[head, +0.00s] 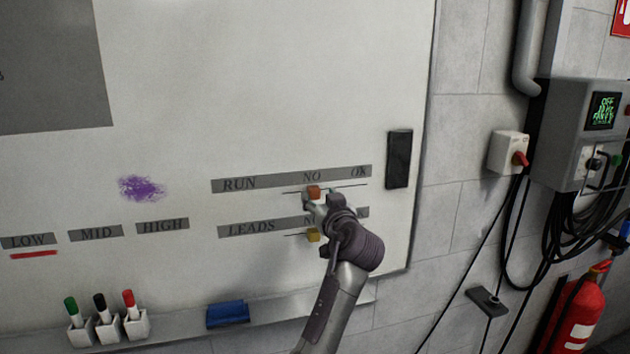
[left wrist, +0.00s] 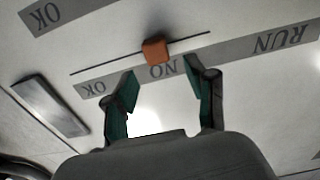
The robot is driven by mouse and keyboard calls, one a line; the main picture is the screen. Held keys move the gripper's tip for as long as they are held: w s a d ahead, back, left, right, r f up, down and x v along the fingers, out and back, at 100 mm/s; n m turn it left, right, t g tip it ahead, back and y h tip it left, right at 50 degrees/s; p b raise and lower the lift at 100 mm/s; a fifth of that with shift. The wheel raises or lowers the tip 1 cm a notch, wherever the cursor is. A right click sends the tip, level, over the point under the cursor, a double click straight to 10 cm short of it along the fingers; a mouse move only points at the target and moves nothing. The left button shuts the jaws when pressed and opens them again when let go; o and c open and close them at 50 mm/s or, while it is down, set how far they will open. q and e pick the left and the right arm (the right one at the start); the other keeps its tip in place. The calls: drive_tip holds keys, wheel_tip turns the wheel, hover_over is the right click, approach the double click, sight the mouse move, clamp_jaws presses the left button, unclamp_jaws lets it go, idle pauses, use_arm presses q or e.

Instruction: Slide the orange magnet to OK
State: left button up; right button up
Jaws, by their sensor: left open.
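The orange magnet (head: 313,191) sits on a thin dark line on the whiteboard, just under the word NO in the RUN row. It also shows in the left wrist view (left wrist: 156,50), which is turned upside down. The OK label (head: 359,171) is at the right end of that row; in the left wrist view the same label (left wrist: 92,87) is at the left. My left gripper (head: 321,202) is close to the magnet. In the left wrist view its fingers (left wrist: 160,69) are spread, with the magnet just beyond the gap between the tips, not gripped. My right gripper is not in view.
A yellow magnet (head: 313,236) sits on the LEADS row below, partly near my arm. A black eraser-like block (head: 399,159) is on the board's right side. The tray below holds marker cups (head: 107,328) and a blue block (head: 228,314). The board around the RUN line looks clear.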

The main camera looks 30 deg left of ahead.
sight(315, 191)
use_arm(q)
drive_tip(key=p+x, duration=0.1)
drive_tip(key=x, duration=0.3)
drive_tip(key=shift+w+a+p, duration=0.25)
drive_tip(key=shift+w+p, duration=0.05)
clamp_jaws()
